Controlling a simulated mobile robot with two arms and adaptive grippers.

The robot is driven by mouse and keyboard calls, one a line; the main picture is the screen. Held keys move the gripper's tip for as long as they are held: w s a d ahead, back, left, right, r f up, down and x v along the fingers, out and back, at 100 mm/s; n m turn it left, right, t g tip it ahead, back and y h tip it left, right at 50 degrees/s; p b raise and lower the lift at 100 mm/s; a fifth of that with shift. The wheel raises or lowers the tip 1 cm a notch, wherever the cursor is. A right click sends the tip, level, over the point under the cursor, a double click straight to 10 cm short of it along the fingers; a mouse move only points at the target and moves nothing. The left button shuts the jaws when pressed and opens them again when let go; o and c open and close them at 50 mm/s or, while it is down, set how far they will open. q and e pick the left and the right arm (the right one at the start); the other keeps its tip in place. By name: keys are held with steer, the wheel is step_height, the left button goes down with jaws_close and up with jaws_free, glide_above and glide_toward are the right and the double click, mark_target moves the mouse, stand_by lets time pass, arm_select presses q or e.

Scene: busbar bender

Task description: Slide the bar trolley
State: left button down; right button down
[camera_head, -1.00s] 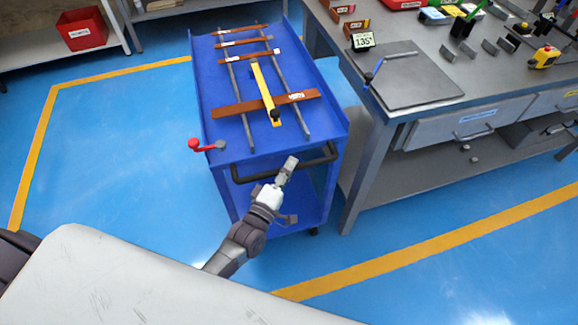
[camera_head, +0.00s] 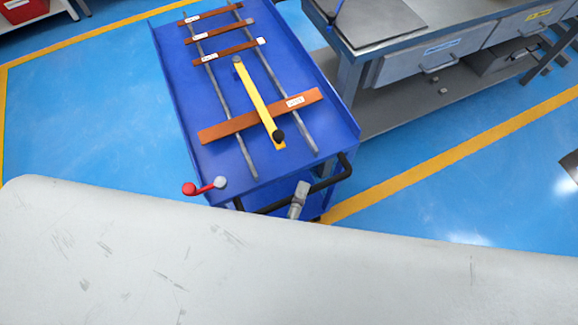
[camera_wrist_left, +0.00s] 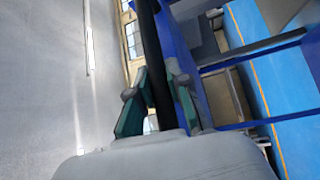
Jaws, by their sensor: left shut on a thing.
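The blue bar trolley (camera_head: 222,162) stands in front of me, its near end extending past the workbench corner toward me. Its black handle (camera_head: 339,177) runs across the near end. My left gripper (camera_head: 300,194) is shut on this handle; in the left wrist view the black bar (camera_wrist_left: 150,50) passes between its fingers (camera_wrist_left: 156,105). Several copper bars lie across two grey rails on the trolley, the nearest a wide bar (camera_head: 228,126). A yellow bar (camera_head: 256,98) lies lengthwise over it. A red-ended lever (camera_head: 204,187) sticks out at the near left corner. My right gripper is out of view.
A grey workbench (camera_head: 440,22) with drawers and a lower shelf stands close along the trolley's right side. Blue floor to the left (camera_head: 90,110) is clear. A red bin (camera_head: 22,10) sits at the far left. My pale body fills the foreground.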

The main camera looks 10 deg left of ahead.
arm_select(q)
steer(key=shift+s+d+f, duration=0.1)
steer(key=shift+s+d, duration=0.5)
steer(key=shift+s, duration=0.25)
steer(key=shift+s+d, duration=0.55)
steer(key=shift+s, duration=0.3)
steer(key=c, duration=1.1)
jaws_free()
steer(key=r+v, duration=0.1)
steer(key=v, duration=0.6)
steer(key=shift+s+f, duration=0.2)
steer(key=shift+f, duration=0.25)
steer(key=shift+a, duration=0.15)
